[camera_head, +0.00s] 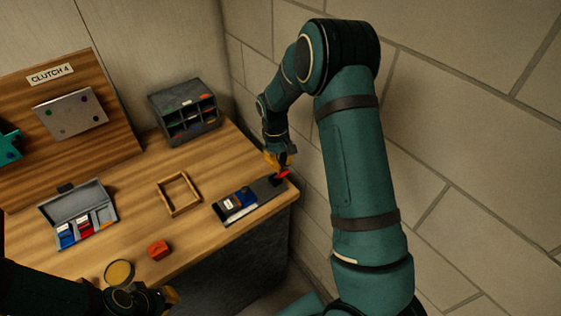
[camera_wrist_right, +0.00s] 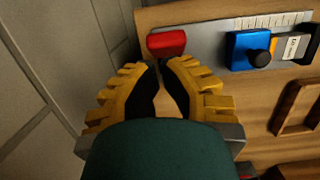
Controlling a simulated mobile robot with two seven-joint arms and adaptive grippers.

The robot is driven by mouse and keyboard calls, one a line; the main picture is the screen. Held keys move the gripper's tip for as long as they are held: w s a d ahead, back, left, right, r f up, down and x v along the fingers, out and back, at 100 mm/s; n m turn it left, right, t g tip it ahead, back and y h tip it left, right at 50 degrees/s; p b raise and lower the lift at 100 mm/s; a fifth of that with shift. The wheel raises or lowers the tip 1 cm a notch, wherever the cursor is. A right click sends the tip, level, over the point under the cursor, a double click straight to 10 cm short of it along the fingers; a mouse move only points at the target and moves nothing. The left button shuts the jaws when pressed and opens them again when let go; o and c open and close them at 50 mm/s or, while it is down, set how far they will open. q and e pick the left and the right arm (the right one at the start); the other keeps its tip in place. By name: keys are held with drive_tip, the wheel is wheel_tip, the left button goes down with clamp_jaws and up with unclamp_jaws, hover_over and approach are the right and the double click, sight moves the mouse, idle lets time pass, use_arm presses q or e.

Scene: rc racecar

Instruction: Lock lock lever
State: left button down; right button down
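The red lever (camera_head: 282,174) is at the right end of a grey fixture (camera_head: 262,193) on the bench near the wall. In the right wrist view the red lever (camera_wrist_right: 167,43) lies just beyond my right fingertips, at the end of the grey plate (camera_wrist_right: 210,38). My right gripper (camera_wrist_right: 159,66) has its fingertips together with nothing seen between them; contact with the lever cannot be told. In the head view my right gripper (camera_head: 279,160) is above the lever. My left gripper (camera_head: 172,296) is low at the bench's front, partly cut off, its opening unclear.
A blue block (camera_head: 242,196) with a black knob sits on the fixture. A wooden frame (camera_head: 163,187), a red block (camera_head: 159,249), a grey tray (camera_head: 50,208) and a dark compartment rack (camera_head: 157,104) stand on the bench. A brick wall (camera_head: 450,120) is close on the right.

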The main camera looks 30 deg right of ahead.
sight(288, 172)
use_arm(q)
drive_tip(key=shift+f, duration=0.1)
